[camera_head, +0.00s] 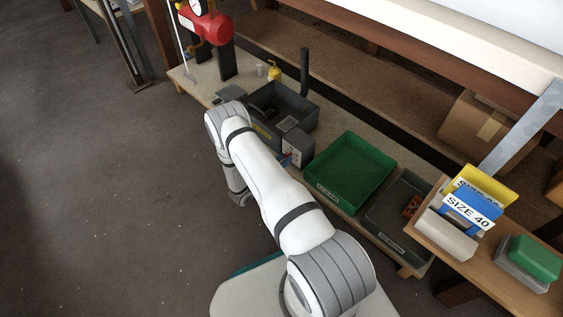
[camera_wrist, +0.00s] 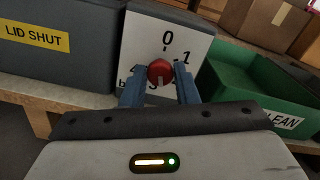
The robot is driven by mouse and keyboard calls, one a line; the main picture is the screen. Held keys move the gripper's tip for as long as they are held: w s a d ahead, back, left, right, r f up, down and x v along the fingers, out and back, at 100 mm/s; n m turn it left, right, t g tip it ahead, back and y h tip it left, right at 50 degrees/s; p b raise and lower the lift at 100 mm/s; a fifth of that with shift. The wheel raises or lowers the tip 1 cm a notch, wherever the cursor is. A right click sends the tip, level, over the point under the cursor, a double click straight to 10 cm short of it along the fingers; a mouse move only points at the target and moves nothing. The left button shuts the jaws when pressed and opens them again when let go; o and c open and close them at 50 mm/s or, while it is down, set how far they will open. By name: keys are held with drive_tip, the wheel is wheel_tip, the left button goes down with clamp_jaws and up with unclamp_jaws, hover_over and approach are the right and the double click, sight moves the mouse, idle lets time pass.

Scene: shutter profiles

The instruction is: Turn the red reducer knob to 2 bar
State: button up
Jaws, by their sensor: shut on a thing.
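The red reducer knob (camera_wrist: 160,70) sits on a pale upright dial panel (camera_wrist: 140,45) in the wrist view. A white mark shows on the lower part of the knob. The panel carries a 0 above the knob and a 1 to its right; lower markings are partly hidden by my fingers. My gripper (camera_wrist: 160,78) has one blue finger on each side of the knob and is shut on it. In the head view the panel's grey box (camera_head: 297,148) stands on the bench, with the blue fingers at its left side; the knob is hidden there.
A grey bin (camera_head: 285,107) with a yellow "LID SHUT" label (camera_wrist: 35,37) stands close on the left. A green tray (camera_head: 350,172) stands close on the right. A dark grey tray (camera_head: 400,208) lies beyond it. A red tank (camera_head: 207,25) stands at the bench's far end.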

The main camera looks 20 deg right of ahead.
drive_tip(key=shift+s+d+f+n+b, duration=0.1)
drive_tip(key=shift+n+b, duration=0.2)
drive_tip(key=shift+n, duration=1.55)
drive_tip(key=shift+s+d+f+n+b, duration=0.1)
drive_tip(key=shift+n+b, duration=0.2)
drive_tip(key=shift+n, duration=1.55)
drive_tip(key=o, duration=1)
drive_tip(key=shift+w+a+r, duration=0.1)
drive_tip(key=shift+a, duration=0.05)
drive_tip(key=shift+c, duration=0.2)
